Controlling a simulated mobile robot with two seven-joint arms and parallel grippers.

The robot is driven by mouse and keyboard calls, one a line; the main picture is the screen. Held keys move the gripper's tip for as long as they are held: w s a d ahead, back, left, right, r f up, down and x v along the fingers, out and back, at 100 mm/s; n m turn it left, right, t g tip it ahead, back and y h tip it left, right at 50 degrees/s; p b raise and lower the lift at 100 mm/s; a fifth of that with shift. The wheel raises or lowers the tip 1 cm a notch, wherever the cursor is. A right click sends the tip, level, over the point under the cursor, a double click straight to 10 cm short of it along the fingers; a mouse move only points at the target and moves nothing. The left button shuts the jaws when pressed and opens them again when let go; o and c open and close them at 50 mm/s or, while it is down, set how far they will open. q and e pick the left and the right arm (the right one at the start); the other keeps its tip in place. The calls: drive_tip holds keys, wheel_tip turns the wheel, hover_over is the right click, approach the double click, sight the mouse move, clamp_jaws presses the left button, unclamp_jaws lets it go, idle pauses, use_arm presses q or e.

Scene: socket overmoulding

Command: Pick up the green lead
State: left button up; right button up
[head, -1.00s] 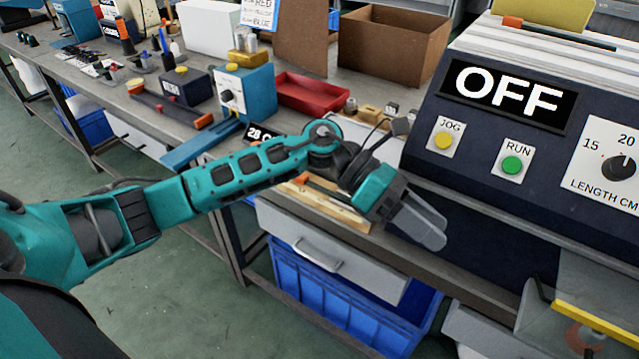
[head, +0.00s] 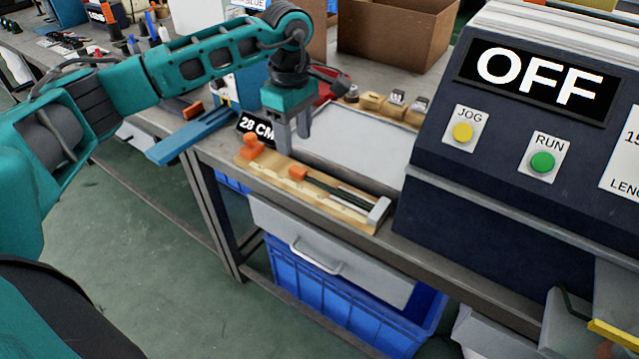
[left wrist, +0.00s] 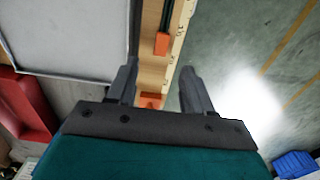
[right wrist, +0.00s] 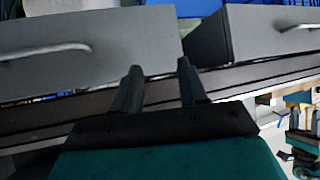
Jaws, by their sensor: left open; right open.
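I cannot make out a clearly green lead in any view. A wooden measuring board (head: 335,208) lies along the bench's front edge, with an orange block (head: 253,146) at its left end and another orange piece (head: 298,172) near its middle. A thin dark strip or lead (head: 322,186) runs right from the middle piece; its colour is doubtful. My left gripper (head: 293,145) is open and empty, pointing down above the board's left part. In the left wrist view its fingers (left wrist: 158,75) frame the board (left wrist: 150,70). My right gripper (right wrist: 155,85) is open and empty by the drawers.
A pale flat tray (head: 360,145) lies behind the board. The dark machine (head: 500,200) reading OFF stands close at right. A "28 CM" sign (head: 257,128) and a blue bar (head: 190,135) are at left. A drawer (head: 330,250) and blue crate (head: 310,290) are below.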

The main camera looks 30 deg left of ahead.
sight(293, 167)
use_arm(q)
drive_tip(key=f, duration=0.7)
drive_tip(key=shift+a+f+b, duration=0.1)
drive_tip(key=shift+a+b, duration=0.2)
drive_tip(key=shift+b, duration=0.05)
drive_tip(key=shift+c, duration=0.4)
clamp_jaws()
